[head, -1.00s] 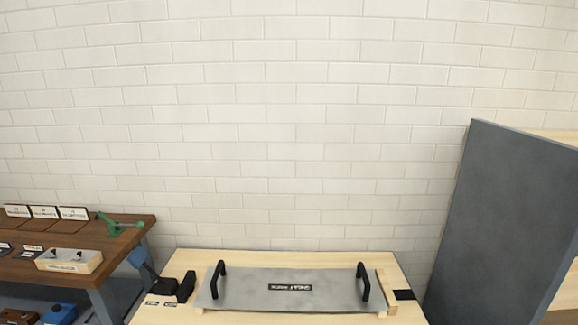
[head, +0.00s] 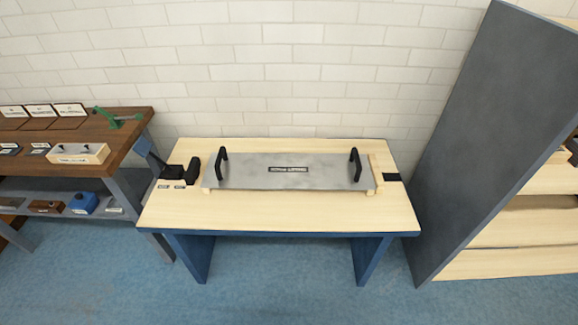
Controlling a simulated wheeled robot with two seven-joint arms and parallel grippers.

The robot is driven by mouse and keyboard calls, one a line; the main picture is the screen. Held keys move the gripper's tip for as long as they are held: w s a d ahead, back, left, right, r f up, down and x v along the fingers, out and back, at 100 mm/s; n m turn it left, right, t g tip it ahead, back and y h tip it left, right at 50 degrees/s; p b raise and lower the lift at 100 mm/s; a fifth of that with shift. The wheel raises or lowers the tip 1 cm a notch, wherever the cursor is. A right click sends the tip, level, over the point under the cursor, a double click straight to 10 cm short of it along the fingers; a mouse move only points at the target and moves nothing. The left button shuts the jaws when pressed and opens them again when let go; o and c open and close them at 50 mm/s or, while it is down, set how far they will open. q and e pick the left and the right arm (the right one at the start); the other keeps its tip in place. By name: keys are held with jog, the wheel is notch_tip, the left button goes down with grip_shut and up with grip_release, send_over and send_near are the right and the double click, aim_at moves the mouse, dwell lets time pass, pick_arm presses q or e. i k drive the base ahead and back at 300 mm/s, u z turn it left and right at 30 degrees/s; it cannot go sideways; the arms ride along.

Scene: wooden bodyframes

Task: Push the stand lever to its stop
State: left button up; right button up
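A black lever-like part (head: 192,171) stands at the left end of the light wooden table (head: 300,214). A dark bar runs up and left from its base, past the table's edge. I cannot tell for sure that this is the stand lever. Two small labels (head: 172,187) lie in front of it. A grey metal plate (head: 245,173) with two upright black handles and a dark label lies across the table on pale wooden strips. Neither of my grippers is in view.
A tall grey panel (head: 480,150) stands at the right. The blue floor (head: 290,285) in front is clear.

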aim_at(143, 147)
jog(key=z, duration=2.85)
jog(key=k, duration=2.7)
jog(key=u, duration=2.3)
